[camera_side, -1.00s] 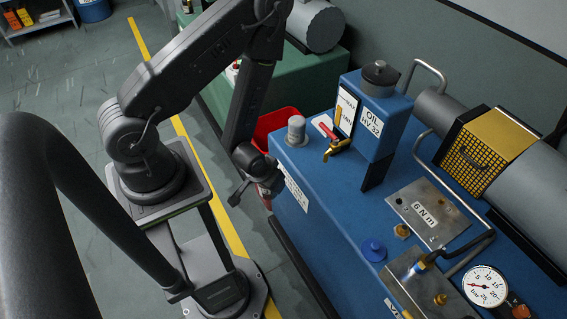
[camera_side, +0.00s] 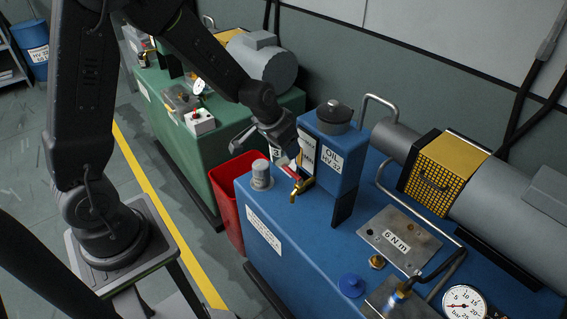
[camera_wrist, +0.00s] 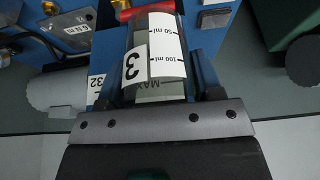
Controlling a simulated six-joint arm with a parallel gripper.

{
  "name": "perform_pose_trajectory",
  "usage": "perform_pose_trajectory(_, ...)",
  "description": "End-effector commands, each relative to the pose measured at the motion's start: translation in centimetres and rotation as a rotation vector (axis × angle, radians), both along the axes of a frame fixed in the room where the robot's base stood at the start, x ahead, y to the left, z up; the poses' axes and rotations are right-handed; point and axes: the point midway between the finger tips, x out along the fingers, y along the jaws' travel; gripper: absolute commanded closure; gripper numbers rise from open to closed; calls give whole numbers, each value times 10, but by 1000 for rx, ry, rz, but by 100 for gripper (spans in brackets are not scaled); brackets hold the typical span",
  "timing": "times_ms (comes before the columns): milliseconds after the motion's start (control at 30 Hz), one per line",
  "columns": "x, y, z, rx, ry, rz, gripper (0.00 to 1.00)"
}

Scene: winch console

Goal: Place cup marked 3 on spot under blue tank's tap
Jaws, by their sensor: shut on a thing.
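My gripper (camera_side: 288,148) is shut on the cup marked 3 (camera_wrist: 160,48). In the wrist view the clear cup lies between the jaws, with its white "3" label, ml scale and MAX mark showing. In the side view only a white patch with a 3 (camera_side: 276,155) shows beside the jaws. The blue tank (camera_side: 337,152), labelled OIL HV 32, stands just right of my gripper. Its brass tap (camera_side: 302,187) with a red lever is just below the jaws. The spot under the tap cannot be made out.
A grey cap (camera_side: 261,174) stands on the blue console (camera_side: 290,215) left of the tap. A red bin (camera_side: 228,205) stands on the floor between it and the green console (camera_side: 178,130). A metal plate (camera_side: 398,240) and a gauge (camera_side: 464,304) are to the right.

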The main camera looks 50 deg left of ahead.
Motion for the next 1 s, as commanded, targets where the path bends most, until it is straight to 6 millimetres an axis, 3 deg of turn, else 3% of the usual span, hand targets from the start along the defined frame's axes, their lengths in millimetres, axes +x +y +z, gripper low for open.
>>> perform_pose_trajectory(67, 2, 2, 5, 2, -5, -7, 63)
perform_pose_trajectory(167, -2, -1, -4, 1, 10, -5, 63)
perform_pose_trajectory(267, -10, -6, -27, -2, 31, 15, 63)
perform_pose_trajectory(467, -35, -6, -91, -6, 39, 127, 63)
perform_pose_trajectory(567, -53, -6, -122, -5, 36, 187, 63)
perform_pose_trajectory(800, -116, -6, -187, 0, 27, 335, 63)
perform_pose_trajectory(1000, -154, -5, -210, 3, 8, 408, 63)
